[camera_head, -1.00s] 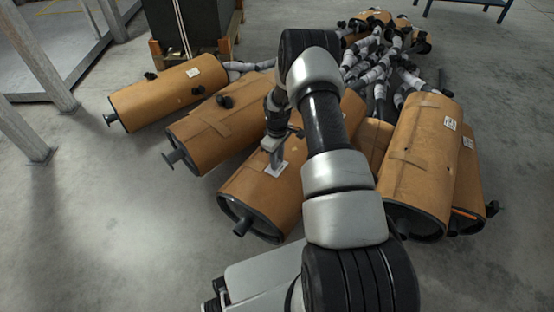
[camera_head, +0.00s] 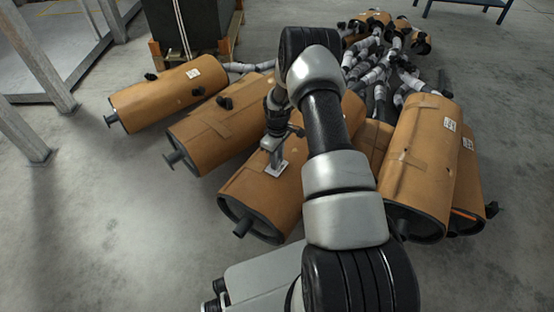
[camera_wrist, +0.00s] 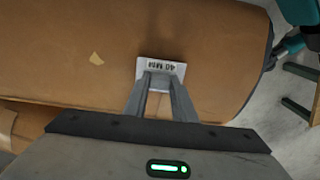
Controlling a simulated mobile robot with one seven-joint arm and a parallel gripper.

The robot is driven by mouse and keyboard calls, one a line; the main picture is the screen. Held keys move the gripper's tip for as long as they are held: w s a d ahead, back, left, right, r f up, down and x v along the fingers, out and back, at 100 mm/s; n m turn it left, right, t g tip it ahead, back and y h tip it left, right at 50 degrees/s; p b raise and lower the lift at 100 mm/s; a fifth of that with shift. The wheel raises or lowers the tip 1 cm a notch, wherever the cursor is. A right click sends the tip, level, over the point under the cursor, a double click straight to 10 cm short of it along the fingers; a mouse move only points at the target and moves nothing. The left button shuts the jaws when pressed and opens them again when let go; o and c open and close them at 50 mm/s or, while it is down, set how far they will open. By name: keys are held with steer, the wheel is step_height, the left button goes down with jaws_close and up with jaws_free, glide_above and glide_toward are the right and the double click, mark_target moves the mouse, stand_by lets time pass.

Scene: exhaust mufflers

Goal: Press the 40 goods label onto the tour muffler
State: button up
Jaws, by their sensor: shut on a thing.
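My gripper (camera_head: 274,160) is shut on a small white label (camera_wrist: 161,67), whose print reads "40 MM" and appears upside down in the wrist view. The label also shows as a pale patch (camera_head: 277,170) in the head view. It lies at the upper surface of a brown-wrapped muffler (camera_head: 243,188), in the middle of the group. It looks flat against the wrap, but I cannot tell if it touches everywhere. The same muffler (camera_wrist: 218,62) fills most of the wrist view. No name on it is readable. My arm covers its right part in the head view.
Other wrapped mufflers lie to the left (camera_head: 155,95), (camera_head: 207,134) and right (camera_head: 420,155). Grey pipes (camera_head: 372,75) and more mufflers lie behind. A dark block (camera_head: 185,22) stands on wood at the back. Floor at front left (camera_head: 90,235) is clear.

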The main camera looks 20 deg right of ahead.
steer(key=shift+f, duration=0.5)
steer(key=shift+r, duration=0.1)
stand_by(0.7)
steer(key=shift+r+p, duration=1.75)
steer(key=shift+r, duration=1.7)
